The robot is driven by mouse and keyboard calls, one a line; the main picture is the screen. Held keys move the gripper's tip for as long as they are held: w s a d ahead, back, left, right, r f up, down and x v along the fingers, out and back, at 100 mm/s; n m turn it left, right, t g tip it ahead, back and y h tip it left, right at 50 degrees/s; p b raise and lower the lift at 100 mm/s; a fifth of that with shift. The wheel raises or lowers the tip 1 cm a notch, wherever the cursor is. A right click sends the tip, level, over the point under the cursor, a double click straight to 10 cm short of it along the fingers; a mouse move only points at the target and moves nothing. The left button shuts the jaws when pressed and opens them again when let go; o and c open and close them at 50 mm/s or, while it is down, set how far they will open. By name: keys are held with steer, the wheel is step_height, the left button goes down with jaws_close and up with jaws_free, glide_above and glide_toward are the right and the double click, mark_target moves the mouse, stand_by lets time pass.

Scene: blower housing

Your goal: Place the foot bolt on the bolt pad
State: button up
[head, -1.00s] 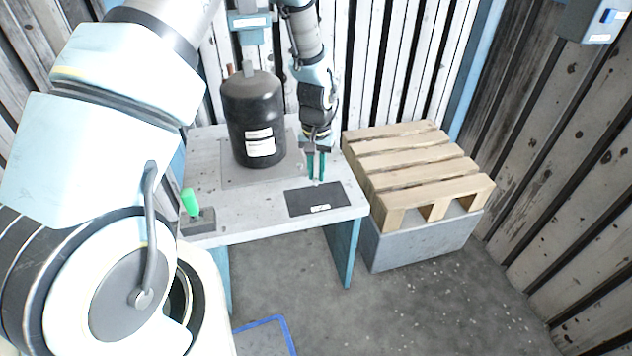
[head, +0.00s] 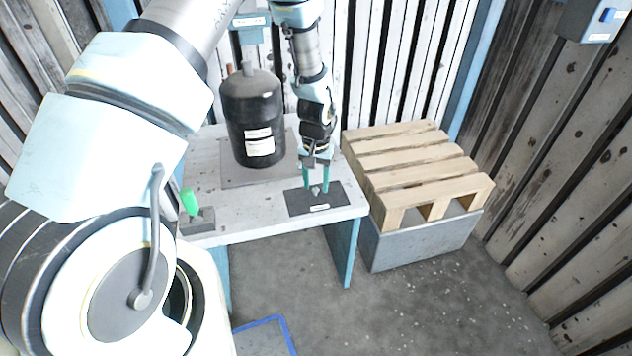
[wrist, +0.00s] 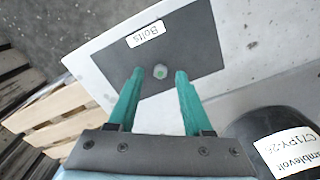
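The foot bolt, a small grey-green hex-headed piece, stands on the dark bolt pad (head: 297,205) in the head view (head: 315,190). In the wrist view the bolt (wrist: 160,72) lies inside the outline of the pad (wrist: 205,62), beside the white "Bolts" label. My gripper (head: 316,189) is over the pad with its two green fingers apart. In the wrist view the gripper (wrist: 160,76) shows a gap between each fingertip and the bolt. The bolt's underside is hidden.
A black tank (head: 254,120) stands on a plate on the grey table (head: 250,218), left of my gripper. A small block with a green handle (head: 190,202) is at the table's left front. A wooden pallet (head: 420,165) on a grey base stands to the right.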

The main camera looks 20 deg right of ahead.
step_height(320, 180, up, 12)
steer(key=w+a+r+n, duration=0.15)
steer(key=a+r, duration=0.25)
steer(key=a, duration=0.4)
steer(key=a+r+n, duration=0.2)
steer(key=a+r, duration=0.3)
steer(key=a, duration=0.4)
steer(key=s+a+r+n, duration=0.1)
steer(key=s+a+r, duration=0.1)
steer(key=a, duration=0.4)
steer(key=s+a+r+n+t, duration=0.1)
steer(key=s+a, duration=0.4)
steer(key=a, duration=0.2)
steer(key=shift+a+r+n+t, duration=0.3)
steer(key=shift+r+n, duration=0.05)
steer(key=shift+r, duration=0.05)
